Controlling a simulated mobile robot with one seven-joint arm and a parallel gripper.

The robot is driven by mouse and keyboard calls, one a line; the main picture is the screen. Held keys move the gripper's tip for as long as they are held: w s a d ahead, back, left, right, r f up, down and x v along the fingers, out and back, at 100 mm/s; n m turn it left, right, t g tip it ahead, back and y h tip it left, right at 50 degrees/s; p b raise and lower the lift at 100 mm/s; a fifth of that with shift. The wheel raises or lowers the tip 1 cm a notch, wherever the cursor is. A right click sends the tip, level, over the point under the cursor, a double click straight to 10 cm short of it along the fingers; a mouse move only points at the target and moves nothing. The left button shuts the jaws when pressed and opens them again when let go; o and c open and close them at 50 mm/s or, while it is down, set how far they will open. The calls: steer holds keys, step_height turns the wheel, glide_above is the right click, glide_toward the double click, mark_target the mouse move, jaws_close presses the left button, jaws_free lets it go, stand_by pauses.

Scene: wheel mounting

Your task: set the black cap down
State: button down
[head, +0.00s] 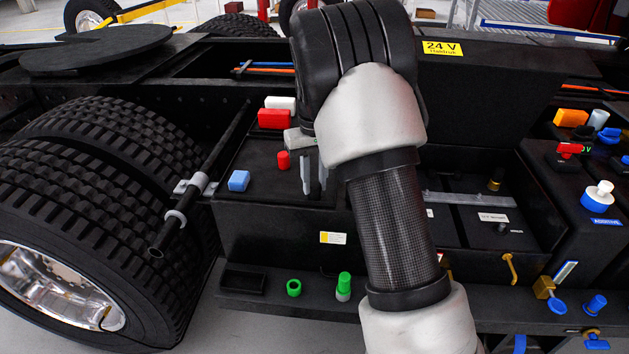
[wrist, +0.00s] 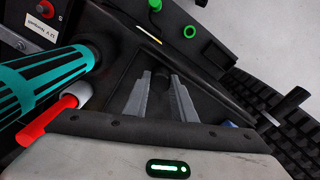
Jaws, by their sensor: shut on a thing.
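My gripper (head: 314,188) points down over the dark top of a black box (head: 262,205), in the middle of the head view. In the wrist view its two grey fingers (wrist: 161,77) are a little apart, shut on a small dark thing, which I take to be the black cap (wrist: 163,86). The cap is hard to make out against the dark surface. I cannot tell whether it touches the box top. My arm hides part of the area to the right of the gripper.
A red cap (head: 283,160) stands just left of my gripper; a blue block (head: 239,181) is farther left. Red (head: 275,118) and white (head: 281,103) blocks lie behind. A teal ribbed cylinder (wrist: 50,85) is close in the wrist view. A green ring (head: 294,288) sits on the front ledge.

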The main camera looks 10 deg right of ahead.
steer(key=shift+f, duration=0.1)
steer(key=c, duration=1.5)
jaws_free()
